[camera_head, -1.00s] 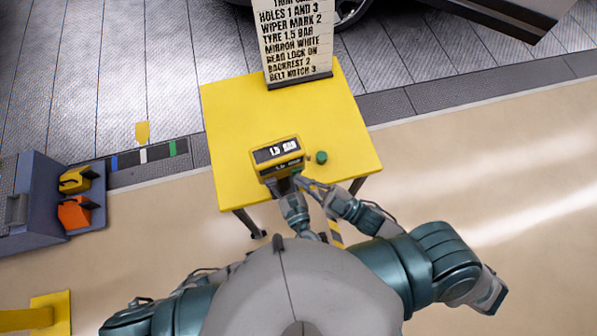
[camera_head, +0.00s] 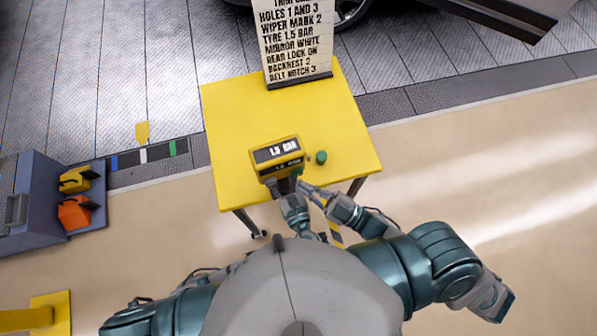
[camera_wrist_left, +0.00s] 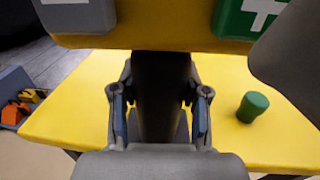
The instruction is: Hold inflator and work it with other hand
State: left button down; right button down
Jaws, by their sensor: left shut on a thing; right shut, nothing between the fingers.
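The inflator (camera_head: 277,156) is a yellow box with a lit display reading 1.5 BAR, over the front part of the yellow table (camera_head: 235,120). My left gripper (camera_wrist_left: 160,125) is shut on the inflator's dark handle (camera_wrist_left: 160,85), with one finger on each side of it. In the left wrist view, a grey button (camera_wrist_left: 78,12) and a green button with a white plus (camera_wrist_left: 245,14) show on the inflator's underside or face. My right gripper (camera_head: 303,185) is shut and empty, just right of the left gripper below the inflator. Whether it touches the inflator I cannot tell.
A green cap (camera_head: 321,157) stands on the table right of the inflator. A sign board (camera_head: 293,40) with lines of text stands at the table's back. A grey cabinet (camera_head: 40,205) with yellow and orange items is at the left. The table's left part is clear.

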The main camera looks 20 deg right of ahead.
jog(key=s, duration=0.5)
jog(key=shift+d, duration=0.25)
dwell(1.4)
pick_arm(q)
jog(key=shift+c, duration=2.4)
grip_release()
jog(key=shift+s, duration=0.1)
